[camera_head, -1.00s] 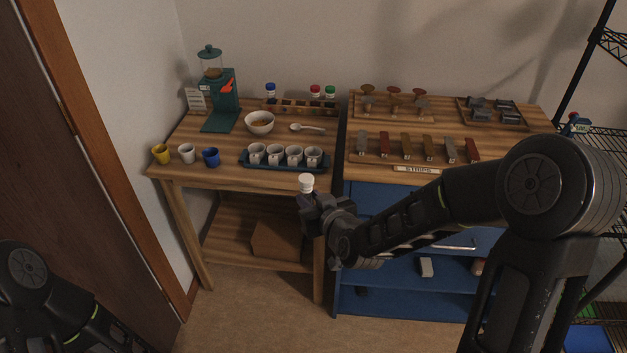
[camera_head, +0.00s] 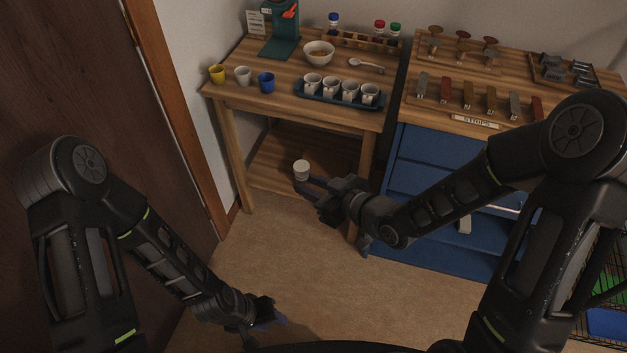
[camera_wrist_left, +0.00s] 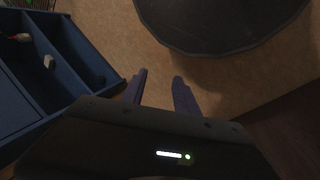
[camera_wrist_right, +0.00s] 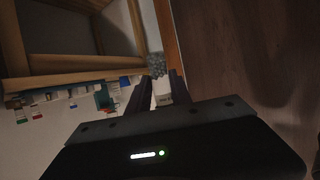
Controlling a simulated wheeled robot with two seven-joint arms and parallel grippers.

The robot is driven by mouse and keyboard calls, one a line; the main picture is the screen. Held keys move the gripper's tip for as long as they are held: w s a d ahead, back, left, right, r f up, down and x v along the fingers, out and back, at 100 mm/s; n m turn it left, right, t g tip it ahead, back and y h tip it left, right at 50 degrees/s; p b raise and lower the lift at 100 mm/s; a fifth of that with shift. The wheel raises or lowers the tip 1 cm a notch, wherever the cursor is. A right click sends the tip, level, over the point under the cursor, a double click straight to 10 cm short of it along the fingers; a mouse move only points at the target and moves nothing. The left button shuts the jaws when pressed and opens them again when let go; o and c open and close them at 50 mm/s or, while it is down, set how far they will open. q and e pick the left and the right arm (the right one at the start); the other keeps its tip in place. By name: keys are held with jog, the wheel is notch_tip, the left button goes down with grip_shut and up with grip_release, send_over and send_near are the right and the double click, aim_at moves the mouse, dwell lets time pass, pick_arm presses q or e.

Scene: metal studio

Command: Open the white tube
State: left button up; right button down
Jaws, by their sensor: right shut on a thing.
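The white-capped tube (camera_head: 301,168) is held in my right gripper (camera_head: 308,184), in the air in front of the wooden table. Its white top sticks up above the fingers; the fingers hide the lower part. In the right wrist view a white piece of the tube (camera_wrist_right: 162,98) shows between the fingers of the right gripper (camera_wrist_right: 160,77). My left gripper (camera_head: 276,318) is low at the bottom of the head view, well apart from the tube. In the left wrist view the left gripper (camera_wrist_left: 160,78) has its fingers apart with nothing between them.
A blue cabinet (camera_head: 420,150) stands right, a door (camera_head: 80,90) left. The floor between is clear.

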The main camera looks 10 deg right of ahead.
pick_arm(q)
jog(key=shift+o, duration=1.4)
jog(key=shift+w, duration=0.3)
jog(key=shift+o, duration=0.8)
jog(key=w, duration=0.2)
jog(key=w+r+m, duration=0.1)
jog(key=w+m, duration=0.1)
jog(key=w, duration=0.1)
jog(key=shift+w+d+r, duration=0.3)
jog(key=shift+d+r, duration=0.05)
jog(key=shift+r, duration=0.05)
jog(key=w+d+r+m+g+y, duration=0.1)
jog(key=w+r+m, duration=0.1)
jog(key=w+r, duration=0.5)
jog(key=w+d+r+m, duration=0.2)
jog(key=w+r+m, duration=0.1)
jog(key=w+r, duration=0.35)
jog(key=w+d+r+m, duration=0.1)
jog(key=r+m, duration=0.1)
jog(key=r, duration=0.7)
jog(key=w+d+r+m+y, duration=0.1)
jog(key=d+r+m, duration=0.1)
jog(key=r, duration=0.7)
jog(key=w+d+r+m+y, duration=0.1)
jog(key=r+m, duration=0.3)
jog(key=r, duration=0.5)
jog(key=shift+w+d+r+t, duration=0.3)
jog(key=shift+w+d+t, duration=0.05)
jog(key=shift+w+t, duration=0.05)
jog(key=shift+f, duration=0.1)
